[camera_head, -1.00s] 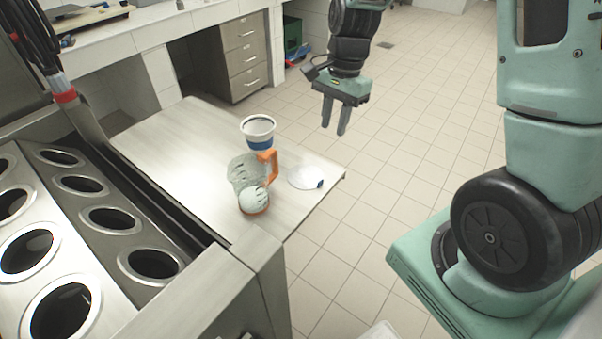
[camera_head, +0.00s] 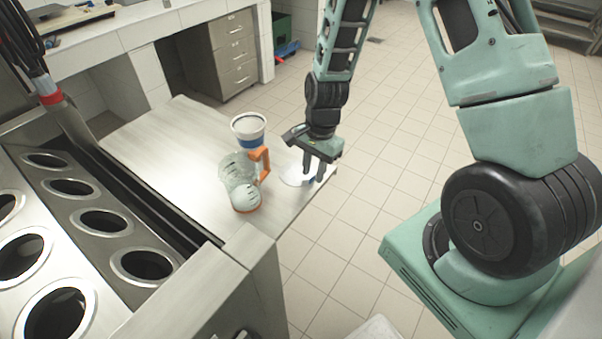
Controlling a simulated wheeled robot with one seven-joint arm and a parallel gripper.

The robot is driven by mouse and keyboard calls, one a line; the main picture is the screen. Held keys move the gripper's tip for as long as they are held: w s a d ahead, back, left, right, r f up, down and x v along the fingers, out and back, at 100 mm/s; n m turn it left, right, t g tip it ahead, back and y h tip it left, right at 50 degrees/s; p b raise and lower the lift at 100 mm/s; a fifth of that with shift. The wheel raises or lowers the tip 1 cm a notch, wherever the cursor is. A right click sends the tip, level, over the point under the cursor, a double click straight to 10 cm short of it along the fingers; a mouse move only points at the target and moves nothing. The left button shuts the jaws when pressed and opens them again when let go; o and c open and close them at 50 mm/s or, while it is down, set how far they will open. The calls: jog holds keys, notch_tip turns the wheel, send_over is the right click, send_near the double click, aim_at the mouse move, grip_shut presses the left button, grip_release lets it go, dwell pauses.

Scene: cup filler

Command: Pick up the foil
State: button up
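The foil (camera_head: 291,177) is a white round disc with a small blue tab, lying near the right edge of the steel table (camera_head: 175,150). My gripper (camera_head: 313,178) points down over the foil's right side, where the tab is. Its two fingers look slightly apart and partly cover the foil. I cannot tell whether they touch the foil or are above it.
Just left of the foil stands a clear jug (camera_head: 238,180) with an orange handle. A white and blue cup (camera_head: 249,129) stands behind it. A machine with round cup holes (camera_head: 103,222) is at the left. The table's left part is clear.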

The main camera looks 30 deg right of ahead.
jog(key=shift+f, duration=0.6)
grip_shut()
